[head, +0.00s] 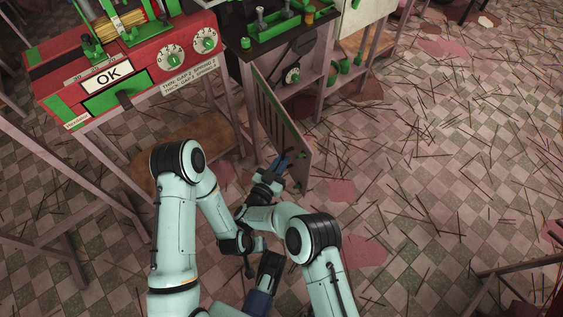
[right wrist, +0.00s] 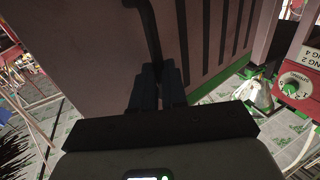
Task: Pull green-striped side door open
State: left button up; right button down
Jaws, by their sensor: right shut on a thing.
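The side door (head: 294,142) is a pinkish-brown panel with a green top edge and dark slots. It stands swung out from the dark-topped bench (head: 282,38). In the right wrist view the door (right wrist: 95,60) fills the upper left, with a dark bar handle (right wrist: 148,35) running down it. My right gripper (head: 286,163) is at the door's lower, near part. In the wrist view its fingers (right wrist: 158,88) are closed around the handle's lower end. My left gripper (head: 260,296) seems to be low in the head view, away from the door; its fingertips are unclear.
A red machine (head: 130,72) with an OK sign and dials stands on a frame at the upper left. A brown sack-like shape (head: 190,145) lies beneath it. The tiled floor (head: 440,170) right of the door is open, strewn with thin sticks and pink patches.

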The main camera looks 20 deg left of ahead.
jog(key=shift+a+r, duration=0.35)
jog(key=shift+a, duration=0.1)
jog(key=shift+w, duration=0.1)
jog(key=c, duration=1.4)
grip_release()
jog(key=shift+o, duration=1.2)
jog(key=shift+w+f, duration=0.1)
jog(key=shift+f, duration=0.05)
pick_arm(q)
jog(key=shift+a, duration=0.15)
pick_arm(e)
jog(key=shift+f, duration=0.1)
jog(key=shift+d, duration=0.1)
pick_arm(q)
jog(key=shift+s, duration=0.15)
pick_arm(e)
jog(key=shift+d+f, duration=0.1)
